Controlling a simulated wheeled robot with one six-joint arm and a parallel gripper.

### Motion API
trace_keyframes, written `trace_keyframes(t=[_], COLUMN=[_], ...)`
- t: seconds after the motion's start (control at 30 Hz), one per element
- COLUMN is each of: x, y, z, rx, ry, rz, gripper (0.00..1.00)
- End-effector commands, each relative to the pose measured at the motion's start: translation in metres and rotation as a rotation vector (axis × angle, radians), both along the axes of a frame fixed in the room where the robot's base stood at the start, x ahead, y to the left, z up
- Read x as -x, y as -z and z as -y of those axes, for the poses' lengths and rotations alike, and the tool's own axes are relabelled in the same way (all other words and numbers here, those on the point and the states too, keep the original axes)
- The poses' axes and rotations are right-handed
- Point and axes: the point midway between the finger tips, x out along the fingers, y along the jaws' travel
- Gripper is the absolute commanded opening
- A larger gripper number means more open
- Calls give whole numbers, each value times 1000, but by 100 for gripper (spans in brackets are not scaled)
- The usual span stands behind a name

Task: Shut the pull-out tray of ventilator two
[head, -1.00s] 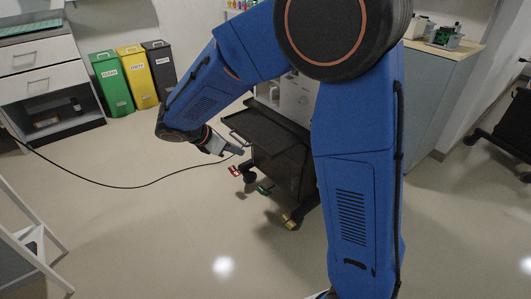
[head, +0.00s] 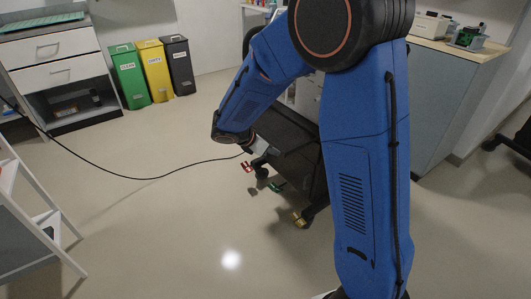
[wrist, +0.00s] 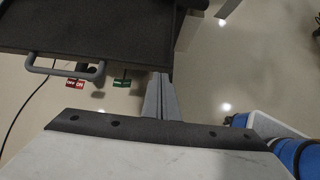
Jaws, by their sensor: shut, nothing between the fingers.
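The pull-out tray (wrist: 80,25) is a dark flat tray with a grey bar handle (wrist: 65,70) on its front edge, at the upper left of the wrist view. In the head view the tray (head: 290,133) juts out from the dark ventilator cart (head: 308,180), partly hidden behind my arm. My gripper (wrist: 162,82) is shut and empty, its fingertips by the tray's edge, right of the handle. I cannot tell whether they touch it. In the head view my gripper (head: 268,150) is at the tray's front. Most of the ventilator is hidden by my arm.
Red (wrist: 75,84) and green (wrist: 122,83) tags show below the tray. A black cable (head: 150,178) runs to the left. Green, yellow and dark bins (head: 155,75) stand at the back beside a drawer cabinet (head: 55,70). The floor in front is clear.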

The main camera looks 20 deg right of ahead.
Motion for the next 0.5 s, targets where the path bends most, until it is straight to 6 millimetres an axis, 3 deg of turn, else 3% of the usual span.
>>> trace_keyframes(t=[0.5], x=[-3], y=[0], z=[9], rx=[0], ry=[0], rz=[0], gripper=[0])
